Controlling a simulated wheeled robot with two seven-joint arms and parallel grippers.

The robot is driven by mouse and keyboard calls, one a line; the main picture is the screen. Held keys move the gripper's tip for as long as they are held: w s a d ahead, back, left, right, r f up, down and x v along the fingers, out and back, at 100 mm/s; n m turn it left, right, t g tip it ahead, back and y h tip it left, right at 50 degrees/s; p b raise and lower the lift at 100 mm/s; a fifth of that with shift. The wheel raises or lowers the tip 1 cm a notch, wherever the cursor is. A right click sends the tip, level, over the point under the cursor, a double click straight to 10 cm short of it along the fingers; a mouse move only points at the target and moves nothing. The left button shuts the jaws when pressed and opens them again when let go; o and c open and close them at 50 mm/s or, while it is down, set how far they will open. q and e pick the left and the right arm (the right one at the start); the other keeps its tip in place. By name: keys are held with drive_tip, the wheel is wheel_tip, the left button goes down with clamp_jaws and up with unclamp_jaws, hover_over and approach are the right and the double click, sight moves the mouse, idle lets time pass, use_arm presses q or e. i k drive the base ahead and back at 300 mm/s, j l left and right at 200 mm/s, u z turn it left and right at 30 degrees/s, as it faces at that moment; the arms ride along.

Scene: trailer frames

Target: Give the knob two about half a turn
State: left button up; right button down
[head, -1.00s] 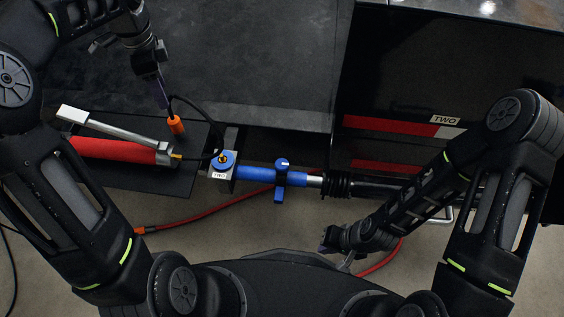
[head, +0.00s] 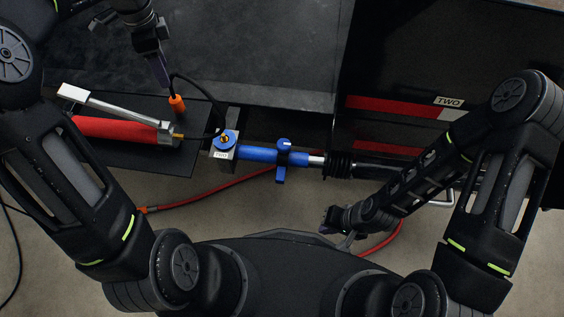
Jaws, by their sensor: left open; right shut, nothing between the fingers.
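A round blue knob (head: 224,140) with a brass-coloured centre sits on a metal block, above a white label reading TWO (head: 222,155). A blue cylinder (head: 257,154) runs right from the block. A second blue knob (head: 284,145) with a white mark sits on a clamp around that cylinder. My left gripper (head: 162,80) is open, up and left of the TWO knob and apart from it, close to an orange-ended cable. My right gripper (head: 332,222) is shut and empty, low and right of both knobs, near the front of my base. Its fingertips are small and dark here.
A red-bodied hand pump with a silver lever (head: 113,111) lies left of the knob. A black cable with an orange end (head: 177,104) loops close by it. A red hose (head: 215,188) runs below the blue cylinder. Dark trailer panels fill the upper right.

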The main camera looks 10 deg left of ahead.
sight(283, 146)
drive_tip(key=l, duration=0.75)
drive_tip(key=k+l, duration=0.15)
drive_tip(key=l, duration=0.6)
